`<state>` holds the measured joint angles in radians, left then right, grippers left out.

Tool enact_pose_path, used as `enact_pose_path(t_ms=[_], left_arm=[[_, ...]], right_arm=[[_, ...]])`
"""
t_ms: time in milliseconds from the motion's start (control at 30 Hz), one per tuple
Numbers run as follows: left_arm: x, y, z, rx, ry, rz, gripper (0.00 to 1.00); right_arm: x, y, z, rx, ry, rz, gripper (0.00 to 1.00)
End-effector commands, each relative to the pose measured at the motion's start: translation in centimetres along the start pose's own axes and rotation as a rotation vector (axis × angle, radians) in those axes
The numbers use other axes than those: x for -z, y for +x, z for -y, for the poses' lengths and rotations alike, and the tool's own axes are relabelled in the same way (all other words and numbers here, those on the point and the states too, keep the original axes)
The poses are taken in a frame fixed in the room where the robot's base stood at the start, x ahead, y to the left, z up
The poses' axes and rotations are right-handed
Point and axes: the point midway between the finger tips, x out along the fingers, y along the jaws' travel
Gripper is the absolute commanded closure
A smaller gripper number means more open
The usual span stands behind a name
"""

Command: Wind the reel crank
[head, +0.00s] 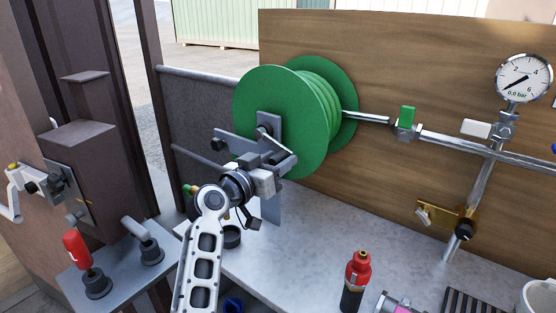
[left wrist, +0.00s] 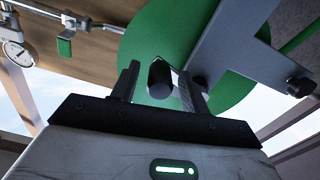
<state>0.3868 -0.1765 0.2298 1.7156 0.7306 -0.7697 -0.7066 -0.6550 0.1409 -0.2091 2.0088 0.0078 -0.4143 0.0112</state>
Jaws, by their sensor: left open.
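The green hose reel (head: 282,105) stands on the bench against the wooden panel. It also shows in the left wrist view (left wrist: 148,38). My left gripper (head: 266,150) is in front of the reel's lower face and partly hides the crank there. In the left wrist view the gripper (left wrist: 159,70) is open, and the dark round crank handle (left wrist: 160,82) shows between its two fingers. Gaps are visible on both sides of the handle. A grey flat bar (left wrist: 232,50) crosses the reel face at the right. My right gripper is not in view.
A pipe with a green-handled valve (head: 407,116) leads right from the reel to a pressure gauge (head: 524,78). A red lever (head: 76,249) and a grey lever (head: 143,237) rise from a plate at lower left.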

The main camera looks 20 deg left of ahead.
Motion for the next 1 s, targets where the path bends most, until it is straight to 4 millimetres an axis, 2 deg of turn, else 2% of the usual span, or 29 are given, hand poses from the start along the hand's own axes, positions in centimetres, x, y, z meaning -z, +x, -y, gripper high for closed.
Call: enact_pose_path(t_ms=[33, 200, 567, 1000], left_arm=[[0.0, 0.0, 0.0, 0.0, 0.0, 0.0, 0.55], [0.0, 0.0, 0.0, 0.0, 0.0, 0.0, 1.0], [-0.7, 0.0, 0.2, -0.001, 0.045, 0.002, 1.0], [-3.2, 0.0, 2.1, 0.001, 0.365, 0.002, 1.0]], right_arm=[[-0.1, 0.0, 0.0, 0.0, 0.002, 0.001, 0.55], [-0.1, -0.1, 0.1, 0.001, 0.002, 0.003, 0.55], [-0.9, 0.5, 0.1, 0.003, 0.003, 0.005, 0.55], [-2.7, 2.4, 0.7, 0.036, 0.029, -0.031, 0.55]])
